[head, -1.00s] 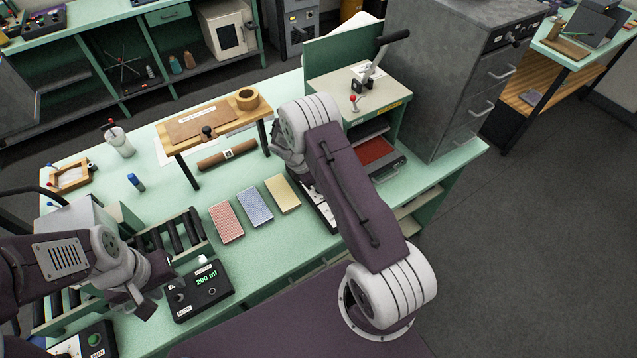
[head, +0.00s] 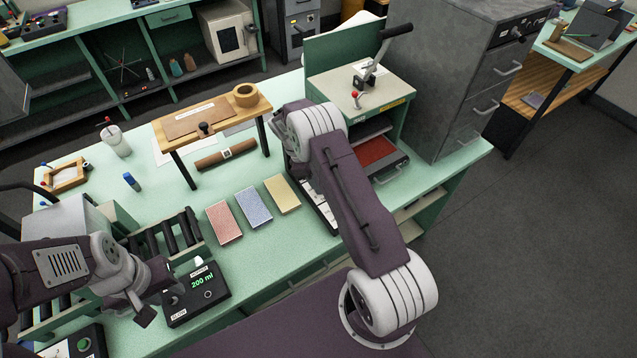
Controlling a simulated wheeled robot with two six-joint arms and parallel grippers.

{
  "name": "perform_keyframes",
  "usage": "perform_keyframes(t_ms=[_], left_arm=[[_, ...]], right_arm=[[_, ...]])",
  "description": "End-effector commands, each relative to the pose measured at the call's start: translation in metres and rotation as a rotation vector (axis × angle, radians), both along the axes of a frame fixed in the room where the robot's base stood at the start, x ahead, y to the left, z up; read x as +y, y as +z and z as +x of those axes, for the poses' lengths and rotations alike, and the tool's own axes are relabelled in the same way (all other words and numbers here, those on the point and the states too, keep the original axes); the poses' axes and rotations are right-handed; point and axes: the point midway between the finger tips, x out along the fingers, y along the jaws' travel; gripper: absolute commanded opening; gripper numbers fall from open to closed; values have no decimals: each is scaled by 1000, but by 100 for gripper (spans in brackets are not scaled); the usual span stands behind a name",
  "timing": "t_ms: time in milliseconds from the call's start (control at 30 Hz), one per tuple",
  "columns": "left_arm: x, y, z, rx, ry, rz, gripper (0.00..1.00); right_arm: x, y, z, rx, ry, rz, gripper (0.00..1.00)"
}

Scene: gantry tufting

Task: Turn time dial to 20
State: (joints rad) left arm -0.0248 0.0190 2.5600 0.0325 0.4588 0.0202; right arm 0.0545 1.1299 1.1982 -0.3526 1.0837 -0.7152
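No dial marked as time can be made out. A black control box (head: 196,296) at the lower left has a green display reading "200 ml" and a small knob; its other labels are too small to read surely. My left gripper (head: 160,301) is just left of this box, fingers apart and seemingly empty; contact with the box cannot be told. A grey cabinet (head: 440,85) at the upper right has a dark panel with small controls (head: 518,32) on top, too small to read. My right arm reaches over the bench's middle and hides its own gripper, above a partly covered black-and-white panel (head: 322,207).
Red, blue and yellow blocks (head: 253,206) lie mid-bench. A wooden stand (head: 232,120), roller rack (head: 172,236) and white cup (head: 116,140) stand around them. A green lever press (head: 365,95) is right of the stand. Bench surface near the blue bottle (head: 131,181) is mostly clear.

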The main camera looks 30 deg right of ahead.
Motion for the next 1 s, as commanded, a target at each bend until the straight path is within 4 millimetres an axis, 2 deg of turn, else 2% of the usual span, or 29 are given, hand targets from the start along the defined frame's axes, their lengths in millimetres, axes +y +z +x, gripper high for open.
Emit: perform_keyframes(t_ms=[400, 433, 500, 833, 1000], left_arm=[[0, -1, 0, 0, 0, 0, 36], [0, -1, 0, 0, 0, 0, 36], [0, -1, 0, 0, 0, 0, 36], [0, -1, 0, 0, 0, 0, 36], [0, -9, 0, 0, 0, 0, 36]], right_arm=[[-1, -1, -2, 5, -7, -1, 0], [-1, -1, -2, 5, -7, -1, 34], [-1, -1, -1, 5, -7, -1, 52], [0, 2, 0, 1, -5, -1, 52], [9, 28, 9, -4, -5, 0, 52]])
